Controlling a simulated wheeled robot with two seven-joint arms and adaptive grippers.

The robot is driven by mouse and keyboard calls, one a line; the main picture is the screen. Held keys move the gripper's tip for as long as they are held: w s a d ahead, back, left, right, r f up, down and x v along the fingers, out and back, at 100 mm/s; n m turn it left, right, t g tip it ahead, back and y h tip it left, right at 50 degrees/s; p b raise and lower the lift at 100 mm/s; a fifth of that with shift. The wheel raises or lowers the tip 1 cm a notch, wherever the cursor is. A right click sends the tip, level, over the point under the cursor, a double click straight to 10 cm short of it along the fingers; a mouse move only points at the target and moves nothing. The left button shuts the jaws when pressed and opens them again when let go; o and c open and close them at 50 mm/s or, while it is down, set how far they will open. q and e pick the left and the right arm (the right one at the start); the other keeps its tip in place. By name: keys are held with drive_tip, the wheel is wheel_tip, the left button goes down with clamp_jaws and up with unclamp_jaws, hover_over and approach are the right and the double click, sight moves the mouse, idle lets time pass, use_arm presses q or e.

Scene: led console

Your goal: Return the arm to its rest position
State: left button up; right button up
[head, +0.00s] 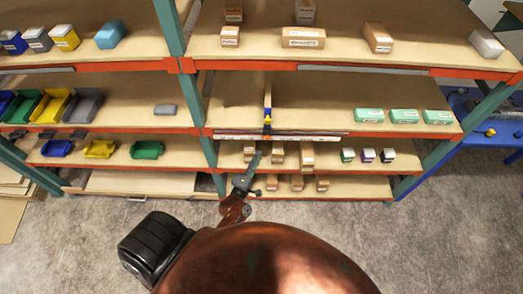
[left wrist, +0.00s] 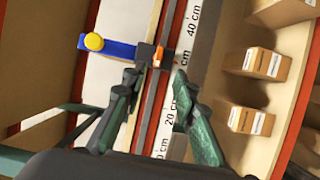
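My left gripper (head: 250,177) is in front of the shelf rack, below the middle shelf's front edge. In the left wrist view its two dark green fingers (left wrist: 157,82) are apart, with no object held between them. A slider with a black block, an orange pointer and a blue arm with a yellow knob (left wrist: 94,42) lies just beyond the fingertips; I cannot tell whether they touch. The slider also shows in the head view (head: 268,112). A white centimetre scale (left wrist: 180,85) runs beside the slider's rail. My right gripper is not in view.
The shelf rack (head: 330,66) holds cardboard boxes, green-white boxes (head: 404,116) and coloured bins (head: 53,106). Small cartons (head: 278,153) stand on the lower shelf close to my left gripper. A blue table (head: 490,127) stands at right. Grey floor (head: 440,235) is open in front.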

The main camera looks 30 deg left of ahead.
use_arm(q)
drive_tip(key=shift+s+d, duration=0.15)
drive_tip(key=shift+s, duration=0.8)
